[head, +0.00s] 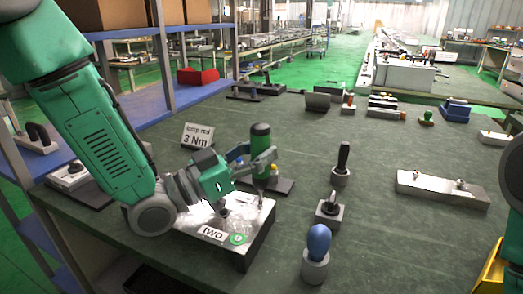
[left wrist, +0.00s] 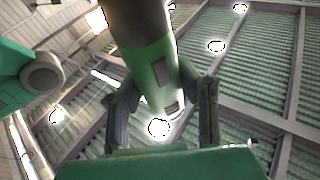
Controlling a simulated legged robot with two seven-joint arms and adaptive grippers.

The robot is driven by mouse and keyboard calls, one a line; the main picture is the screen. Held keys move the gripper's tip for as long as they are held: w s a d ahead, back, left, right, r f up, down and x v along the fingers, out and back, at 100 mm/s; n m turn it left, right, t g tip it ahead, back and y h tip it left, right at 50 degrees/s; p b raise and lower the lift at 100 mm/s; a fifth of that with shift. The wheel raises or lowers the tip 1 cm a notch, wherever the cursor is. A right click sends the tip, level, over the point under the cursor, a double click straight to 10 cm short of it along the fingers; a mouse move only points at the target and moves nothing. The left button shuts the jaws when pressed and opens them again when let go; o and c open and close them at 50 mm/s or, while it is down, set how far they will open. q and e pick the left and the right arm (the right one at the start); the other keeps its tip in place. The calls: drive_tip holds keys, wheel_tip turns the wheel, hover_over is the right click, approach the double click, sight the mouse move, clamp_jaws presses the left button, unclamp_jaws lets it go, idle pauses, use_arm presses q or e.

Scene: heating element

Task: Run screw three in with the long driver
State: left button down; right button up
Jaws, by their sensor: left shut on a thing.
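My left gripper (head: 262,165) is shut on a green driver with a dark top (head: 261,140). The driver stands roughly upright above the right back part of a silver block (head: 255,232); I cannot tell whether its tip touches a screw. The block has a label reading "two" (head: 213,233) and a green ring mark (head: 238,239). In the left wrist view the driver's thick body (left wrist: 148,60) lies between the two fingers (left wrist: 160,112). The screw heads are too small or hidden to tell apart. My right gripper is not in view.
A sign reading "3 Nm" (head: 198,136) stands behind the block. To the right stand a black-handled tool (head: 343,157), another black-handled tool (head: 329,205) and a blue-knobbed tool (head: 319,240) in grey holders. A metal bar (head: 440,190) lies farther right. Green table between is clear.

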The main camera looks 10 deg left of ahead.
sight(251, 130)
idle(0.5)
use_arm(q)
drive_tip(key=shift+r+p, duration=1.95)
drive_tip(key=shift+r, duration=0.6)
drive_tip(key=shift+f, duration=0.1)
